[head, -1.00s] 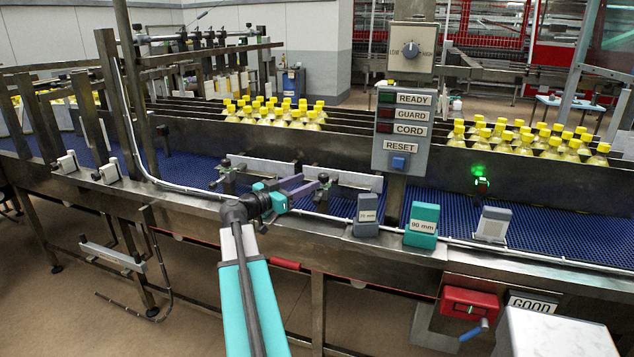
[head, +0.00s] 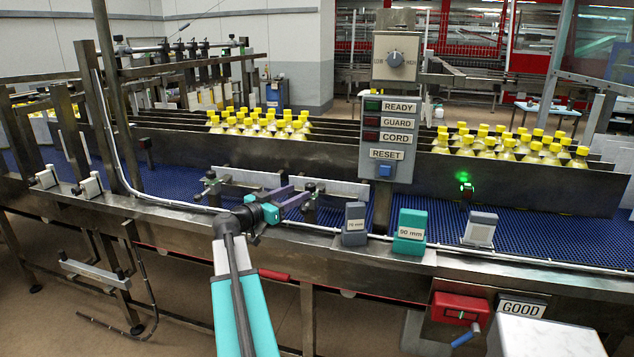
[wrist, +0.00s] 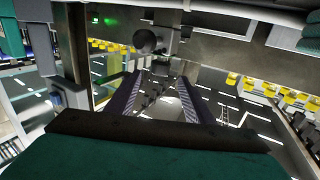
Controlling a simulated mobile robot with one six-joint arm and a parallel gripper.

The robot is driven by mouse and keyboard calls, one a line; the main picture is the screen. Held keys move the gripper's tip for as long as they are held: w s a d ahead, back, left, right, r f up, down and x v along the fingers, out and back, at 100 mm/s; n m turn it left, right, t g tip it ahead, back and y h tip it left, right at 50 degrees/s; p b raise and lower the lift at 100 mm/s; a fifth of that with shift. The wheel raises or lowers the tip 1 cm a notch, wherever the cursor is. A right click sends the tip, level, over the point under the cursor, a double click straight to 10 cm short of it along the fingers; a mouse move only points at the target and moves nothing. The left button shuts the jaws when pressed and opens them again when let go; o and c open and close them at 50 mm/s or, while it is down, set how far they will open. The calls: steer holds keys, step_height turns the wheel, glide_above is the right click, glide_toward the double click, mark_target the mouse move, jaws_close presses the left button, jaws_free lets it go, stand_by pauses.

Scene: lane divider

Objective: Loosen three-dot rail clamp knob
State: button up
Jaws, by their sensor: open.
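My gripper (head: 291,197) has purple fingers and is open, close to the right end of a pale guide rail (head: 258,180) over the blue belt. Dark clamps with knobs hold this rail at its left end (head: 211,183) and right end (head: 310,194); my fingers are beside the right one. In the wrist view, the open fingers (wrist: 160,90) point toward a round dark knob (wrist: 146,41), which appears just beyond their tips. I see nothing between the fingers. No dot marks are legible on any knob, so I cannot tell which one has three dots.
A control post (head: 388,140) with READY, GUARD and CORD labels stands right of my gripper. A grey block (head: 354,232) and a teal 90 mm block (head: 410,238) sit on the front ledge. Yellow-capped bottles (head: 262,122) stand in lanes behind. A red box (head: 459,308) hangs below.

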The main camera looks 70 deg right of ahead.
steer(key=p+x, duration=0.4)
steer(key=x, duration=0.7)
steer(key=shift+d, duration=0.15)
steer(key=shift+c, duration=0.2)
steer(key=c, duration=1)
